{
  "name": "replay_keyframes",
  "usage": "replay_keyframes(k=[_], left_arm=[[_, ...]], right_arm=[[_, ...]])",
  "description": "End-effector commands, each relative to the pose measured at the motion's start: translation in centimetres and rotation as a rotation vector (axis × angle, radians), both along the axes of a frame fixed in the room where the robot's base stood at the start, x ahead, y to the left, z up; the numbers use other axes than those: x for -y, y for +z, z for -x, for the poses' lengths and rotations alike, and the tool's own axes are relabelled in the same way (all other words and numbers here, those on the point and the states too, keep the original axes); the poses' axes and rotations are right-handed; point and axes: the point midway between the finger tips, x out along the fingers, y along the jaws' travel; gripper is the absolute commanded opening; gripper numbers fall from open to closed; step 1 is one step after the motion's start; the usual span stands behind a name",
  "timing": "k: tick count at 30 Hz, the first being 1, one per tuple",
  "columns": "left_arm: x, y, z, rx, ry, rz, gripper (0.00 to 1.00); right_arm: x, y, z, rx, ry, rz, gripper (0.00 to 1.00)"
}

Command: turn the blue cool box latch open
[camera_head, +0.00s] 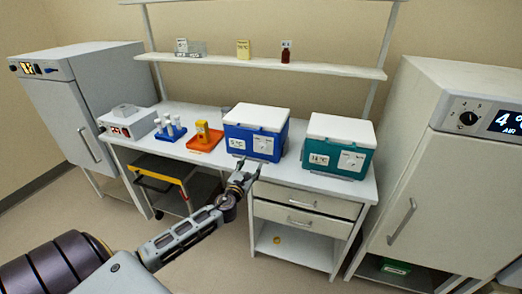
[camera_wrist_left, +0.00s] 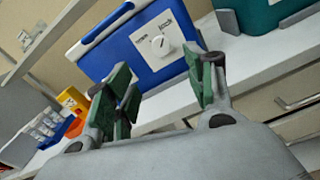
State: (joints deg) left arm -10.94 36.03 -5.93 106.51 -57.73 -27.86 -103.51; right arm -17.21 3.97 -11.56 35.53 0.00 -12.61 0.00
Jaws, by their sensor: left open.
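The blue cool box (camera_head: 238,138) with a white lid stands on the bench, near its front edge. Its latch is a round white knob on a white label plate (camera_head: 263,144) on the front face. In the left wrist view the latch knob (camera_wrist_left: 161,46) shows clearly, with printed words beside it that are hard to read. My left gripper (camera_head: 246,168) is open and empty, in front of and below the latch, apart from it. Its green-padded fingers (camera_wrist_left: 165,92) are spread in the left wrist view. My right gripper is not in view.
A teal cool box (camera_head: 324,155) stands to the right on the bench. An orange tray (camera_head: 205,143) and a blue tube rack (camera_head: 172,133) are to the left. A shelf (camera_head: 270,66) runs above. Drawers (camera_head: 305,200) lie below the bench front.

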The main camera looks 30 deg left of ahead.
Motion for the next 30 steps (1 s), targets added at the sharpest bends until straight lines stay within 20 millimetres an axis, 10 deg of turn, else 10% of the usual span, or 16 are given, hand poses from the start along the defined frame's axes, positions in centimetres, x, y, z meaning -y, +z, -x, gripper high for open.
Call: replay_keyframes(k=[30], left_arm=[[-1.4, 0.0, -5.8, 0.001, 0.0, 0.003, 0.54]], right_arm=[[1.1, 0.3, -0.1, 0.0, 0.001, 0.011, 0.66]])
